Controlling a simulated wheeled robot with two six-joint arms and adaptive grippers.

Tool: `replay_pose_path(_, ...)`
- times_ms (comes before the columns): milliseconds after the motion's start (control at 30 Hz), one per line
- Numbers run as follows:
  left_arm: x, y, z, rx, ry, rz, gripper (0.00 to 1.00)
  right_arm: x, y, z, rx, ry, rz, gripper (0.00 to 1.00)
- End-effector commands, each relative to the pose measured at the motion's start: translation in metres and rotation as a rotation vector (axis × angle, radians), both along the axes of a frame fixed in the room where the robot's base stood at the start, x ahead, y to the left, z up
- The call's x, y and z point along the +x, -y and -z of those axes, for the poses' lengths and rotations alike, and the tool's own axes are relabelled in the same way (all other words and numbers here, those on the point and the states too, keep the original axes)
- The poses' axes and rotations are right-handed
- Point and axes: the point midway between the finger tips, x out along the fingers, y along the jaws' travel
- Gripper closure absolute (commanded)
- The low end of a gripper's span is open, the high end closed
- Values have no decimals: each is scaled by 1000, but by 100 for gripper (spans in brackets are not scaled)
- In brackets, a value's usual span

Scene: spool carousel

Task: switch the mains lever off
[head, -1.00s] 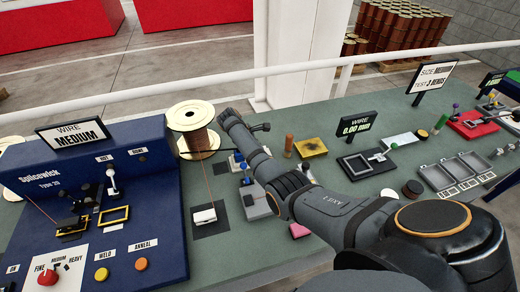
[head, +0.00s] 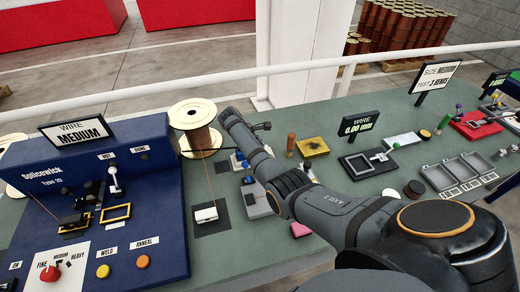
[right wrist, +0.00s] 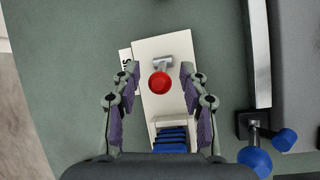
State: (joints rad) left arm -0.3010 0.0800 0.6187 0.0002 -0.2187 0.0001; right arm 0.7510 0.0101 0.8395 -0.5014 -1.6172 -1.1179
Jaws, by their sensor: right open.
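In the right wrist view a short metal lever with a round red knob (right wrist: 160,82) stands on a cream box (right wrist: 165,48). Several blue strips (right wrist: 171,138) lie at the box's near end. My right gripper (right wrist: 160,71) is open, with one finger on each side of the knob and a gap to it on both sides. A white label by the box is mostly hidden, so I cannot read whether this is the mains lever. In the head view my right arm reaches over the bench from the right, and its jaws are not clear there. My left gripper is out of view.
A grey device with a metal bar (right wrist: 256,55) and blue knobs (right wrist: 271,147) stands just right of my right gripper. The blue Splicewick machine (head: 160,215) fills the bench's left. A wire spool (head: 193,116) stands beside it. Grey trays (head: 438,178) lie at the right.

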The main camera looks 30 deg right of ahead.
Motion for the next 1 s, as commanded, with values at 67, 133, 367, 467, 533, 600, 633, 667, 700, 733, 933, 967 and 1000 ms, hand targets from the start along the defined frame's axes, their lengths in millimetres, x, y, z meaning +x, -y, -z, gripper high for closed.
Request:
replay_pose_path(67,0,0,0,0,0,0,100,1,-4,-7,1,2,-1,56)
replay_pose_path(133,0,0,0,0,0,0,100,2,-11,-18,2,4,-1,56)
replay_pose_path(367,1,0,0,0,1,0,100,4,-39,-68,2,4,-2,56)
replay_pose_path(467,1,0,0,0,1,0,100,4,-49,-85,2,4,-2,56)
replay_pose_path(533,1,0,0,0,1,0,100,4,-53,-93,1,2,-1,56)
replay_pose_path(600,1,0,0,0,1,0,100,4,-56,-99,1,1,-2,56)
replay_pose_path(633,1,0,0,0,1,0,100,4,-57,-101,1,1,-2,56)
replay_pose_path(667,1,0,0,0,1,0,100,4,-58,-102,1,1,-2,56)
replay_pose_path(700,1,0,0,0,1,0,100,4,-59,-103,1,0,-1,56)
replay_pose_path(733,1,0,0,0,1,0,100,4,-59,-104,1,0,-1,56)
replay_pose_path(933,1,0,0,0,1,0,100,4,-59,-104,1,0,-1,56)
replay_pose_path(967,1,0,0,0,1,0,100,4,-59,-104,1,0,-1,56)
replay_pose_path(1000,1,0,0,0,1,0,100,4,-59,-104,1,0,-1,56)
